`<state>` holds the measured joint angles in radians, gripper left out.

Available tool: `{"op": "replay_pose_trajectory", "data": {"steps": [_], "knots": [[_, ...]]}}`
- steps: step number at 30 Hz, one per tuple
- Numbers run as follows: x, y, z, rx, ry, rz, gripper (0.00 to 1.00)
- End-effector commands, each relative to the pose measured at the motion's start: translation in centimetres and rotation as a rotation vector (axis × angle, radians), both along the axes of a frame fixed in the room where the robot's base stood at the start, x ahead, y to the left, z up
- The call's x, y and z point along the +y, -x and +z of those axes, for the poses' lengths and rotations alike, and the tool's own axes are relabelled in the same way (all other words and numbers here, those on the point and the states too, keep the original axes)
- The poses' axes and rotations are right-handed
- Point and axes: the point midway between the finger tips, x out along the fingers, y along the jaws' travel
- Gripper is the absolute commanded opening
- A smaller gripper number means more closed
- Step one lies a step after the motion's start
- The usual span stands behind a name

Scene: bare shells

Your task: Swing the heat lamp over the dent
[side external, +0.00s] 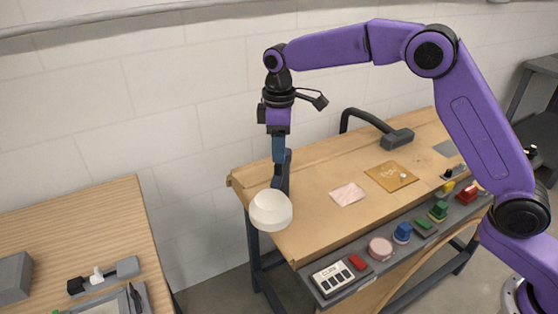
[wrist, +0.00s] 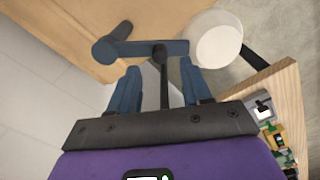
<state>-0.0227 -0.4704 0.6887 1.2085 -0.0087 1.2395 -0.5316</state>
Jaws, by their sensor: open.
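A lamp with a round white shade (side external: 270,211) on a dark blue arm (side external: 282,172) hangs at the left end of the workbench; I take it as the heat lamp. In the wrist view its white shade (wrist: 215,46) is at the upper right, and its blue bar (wrist: 140,49) runs across beyond the fingers. My gripper (side external: 278,155) points down just above the lamp. In the wrist view my gripper (wrist: 162,85) is open, with a thin dark rod (wrist: 164,78) between its blue fingers. Contact cannot be told. A tan panel (side external: 384,178) bears a small pale spot; no dent is clearly visible.
The wooden workbench (side external: 312,222) also carries a pink patch (side external: 348,194) and a black bent arm with a box-shaped head (side external: 397,138). Buttons and a "CURE" box (side external: 334,278) line its front ledge. Another wooden table (side external: 85,225) stands at left, with a floor gap between.

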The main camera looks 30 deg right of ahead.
Motion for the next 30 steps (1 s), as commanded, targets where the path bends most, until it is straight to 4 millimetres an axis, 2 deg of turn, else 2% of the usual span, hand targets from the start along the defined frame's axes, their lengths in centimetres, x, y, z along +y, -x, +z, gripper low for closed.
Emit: {"op": "replay_pose_trajectory", "data": {"steps": [3,9,21,25,26,30], "knots": [[0.0,0.1,-2.1,0.003,0.002,0.001,0.48],[0.0,0.0,-4.1,0.001,0.0,0.0,0.48],[0.0,0.0,-4.7,0.0,0.0,0.001,0.48],[0.0,0.0,-4.7,0.0,0.0,0.001,0.06],[0.0,0.0,-4.7,0.0,0.0,0.001,0.0],[0.0,0.0,-4.7,0.0,0.0,0.001,0.0]]}}
